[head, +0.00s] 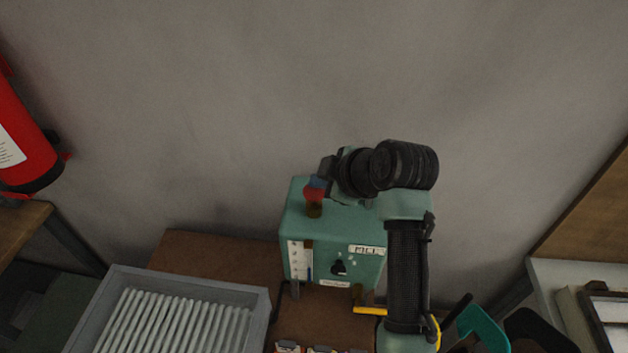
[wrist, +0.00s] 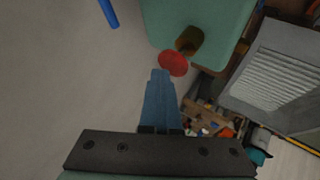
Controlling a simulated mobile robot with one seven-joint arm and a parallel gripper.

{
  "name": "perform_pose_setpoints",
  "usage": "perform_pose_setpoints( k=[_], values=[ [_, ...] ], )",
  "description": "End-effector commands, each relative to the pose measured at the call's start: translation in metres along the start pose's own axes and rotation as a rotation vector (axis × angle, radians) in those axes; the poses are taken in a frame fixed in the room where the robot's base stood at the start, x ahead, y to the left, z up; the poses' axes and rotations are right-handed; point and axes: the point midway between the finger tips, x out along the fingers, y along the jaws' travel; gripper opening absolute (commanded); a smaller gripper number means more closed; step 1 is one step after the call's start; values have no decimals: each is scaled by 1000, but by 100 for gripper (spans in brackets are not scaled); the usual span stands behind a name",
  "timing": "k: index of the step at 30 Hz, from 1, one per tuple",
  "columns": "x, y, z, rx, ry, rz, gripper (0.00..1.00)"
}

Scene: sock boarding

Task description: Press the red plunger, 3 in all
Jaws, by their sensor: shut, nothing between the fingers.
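The red plunger (head: 315,189) stands on a brass-coloured collar on top of a green box (head: 298,222), near the box's left side. In the wrist view the round red head of the plunger (wrist: 173,64) shows just beyond the fingertips, with its brass collar behind it. My gripper (wrist: 160,75) is shut and empty, its blue fingers pressed together. In the head view my gripper (head: 318,180) is at the plunger's head, partly in front of it. I cannot tell whether the fingertips touch the plunger.
A grey tray with ribbed white rows (head: 170,312) stands left of the box on a brown bench (head: 215,250). A red fire extinguisher (head: 22,145) is at the far left. Teal and black handles (head: 485,328) lie at lower right. The grey wall is behind.

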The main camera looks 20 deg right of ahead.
Motion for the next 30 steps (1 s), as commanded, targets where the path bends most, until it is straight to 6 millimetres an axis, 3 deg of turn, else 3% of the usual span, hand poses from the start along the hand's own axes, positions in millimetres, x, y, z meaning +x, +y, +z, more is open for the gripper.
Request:
perform_pose_setpoints(
  k=[30],
  values=[
    [8, -6, 6, 2, -2, -4, 0]
  ],
)
